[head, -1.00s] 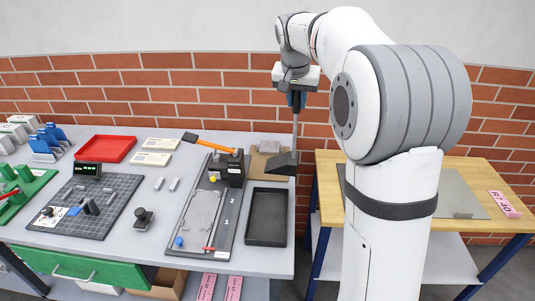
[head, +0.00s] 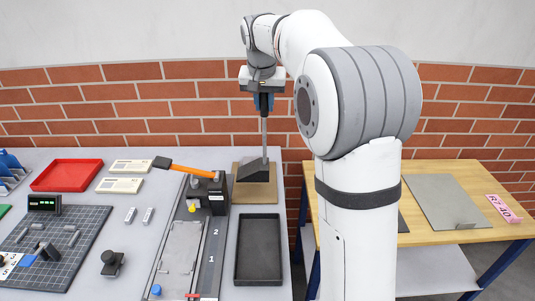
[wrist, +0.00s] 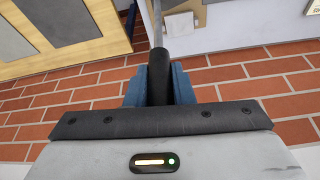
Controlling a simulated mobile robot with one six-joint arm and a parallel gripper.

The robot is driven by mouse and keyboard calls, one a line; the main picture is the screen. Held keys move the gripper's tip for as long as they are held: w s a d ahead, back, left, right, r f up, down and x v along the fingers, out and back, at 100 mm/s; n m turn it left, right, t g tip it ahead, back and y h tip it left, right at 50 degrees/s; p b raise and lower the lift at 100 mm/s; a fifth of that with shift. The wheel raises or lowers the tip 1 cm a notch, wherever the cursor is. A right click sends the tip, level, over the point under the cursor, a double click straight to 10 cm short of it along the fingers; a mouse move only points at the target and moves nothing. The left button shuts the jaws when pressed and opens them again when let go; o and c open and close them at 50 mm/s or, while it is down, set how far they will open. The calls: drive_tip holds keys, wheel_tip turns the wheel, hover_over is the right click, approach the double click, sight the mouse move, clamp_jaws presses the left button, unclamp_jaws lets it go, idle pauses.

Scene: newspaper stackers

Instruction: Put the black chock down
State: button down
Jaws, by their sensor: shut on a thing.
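The black chock (head: 253,172) is a dark wedge at the lower end of a thin upright grey rod (head: 264,138). My gripper (head: 263,104) is shut on the rod's black grip, well above the wedge. In the wrist view the blue fingers of my gripper (wrist: 160,87) close on both sides of the black grip (wrist: 160,75); the wedge is out of that view. In the head view the chock overlaps the brown board (head: 260,195) at the table's back right. I cannot tell whether it touches the board.
A black tray (head: 258,247) lies in front of the board. A dark fixture with an orange-handled hammer (head: 190,168) stands just left. The grey table's (head: 295,225) right edge is close by. A wooden table (head: 462,190) stands further right, past a gap.

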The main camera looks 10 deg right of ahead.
wheel_tip(320, 180, down, 7)
drive_tip(key=shift+a+f, duration=0.15)
drive_tip(key=shift+f, duration=0.1)
idle(0.3)
drive_tip(key=c, duration=1.7)
unclamp_jaws()
drive_tip(key=shift+f, duration=0.1)
drive_tip(key=o, duration=0.4)
drive_tip(key=shift+s, duration=0.1)
drive_tip(key=shift+o, duration=0.2)
